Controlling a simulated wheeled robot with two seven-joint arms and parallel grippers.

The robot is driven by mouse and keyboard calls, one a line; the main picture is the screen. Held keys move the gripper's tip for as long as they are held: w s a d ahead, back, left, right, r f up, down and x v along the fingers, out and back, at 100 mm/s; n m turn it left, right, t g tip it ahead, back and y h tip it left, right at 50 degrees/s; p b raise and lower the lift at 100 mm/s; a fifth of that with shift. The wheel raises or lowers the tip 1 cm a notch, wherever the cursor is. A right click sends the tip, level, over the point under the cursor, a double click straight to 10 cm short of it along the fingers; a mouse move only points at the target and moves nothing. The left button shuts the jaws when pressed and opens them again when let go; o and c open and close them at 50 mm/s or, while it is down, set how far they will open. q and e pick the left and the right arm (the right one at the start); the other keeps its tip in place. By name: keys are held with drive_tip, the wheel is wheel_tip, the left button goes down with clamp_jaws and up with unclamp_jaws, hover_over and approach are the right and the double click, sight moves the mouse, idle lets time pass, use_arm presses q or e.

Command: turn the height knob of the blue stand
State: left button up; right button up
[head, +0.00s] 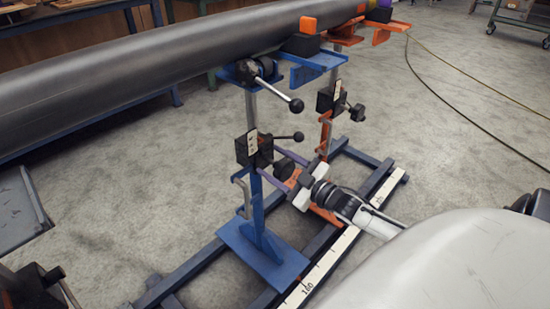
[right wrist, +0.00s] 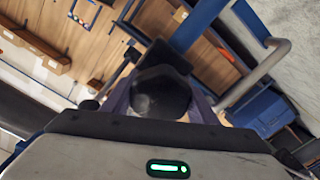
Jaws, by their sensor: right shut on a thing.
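The blue stand (head: 258,212) stands upright on the floor frame under a long dark pipe (head: 150,58). A black clamp block with a white label sits on its post, and the black height knob (head: 284,169) sticks out from the block toward my right arm. My right gripper (head: 280,170) reaches in from the lower right, with its purple fingers on both sides of the knob, shut on it. The right wrist view shows the round face of the knob (right wrist: 160,94) between the fingers. My left gripper is not in view.
A black-tipped lever (head: 290,136) sticks out just above the knob. An orange stand (head: 325,130) stands close behind. The floor frame's rails and a white scale (head: 318,276) lie below. A yellow cable (head: 460,92) runs across open floor at right.

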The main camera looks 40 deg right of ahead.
use_arm(q)
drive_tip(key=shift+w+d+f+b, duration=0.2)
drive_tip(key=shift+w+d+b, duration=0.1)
drive_tip(key=shift+b, duration=0.3)
use_arm(e)
drive_tip(key=n, duration=1.8)
drive_tip(key=shift+a+f+n, duration=0.1)
drive_tip(key=shift+f+n, duration=0.2)
drive_tip(key=shift+f, duration=0.05)
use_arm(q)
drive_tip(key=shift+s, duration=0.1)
use_arm(e)
drive_tip(key=o, duration=1)
drive_tip(key=shift+o, duration=0.2)
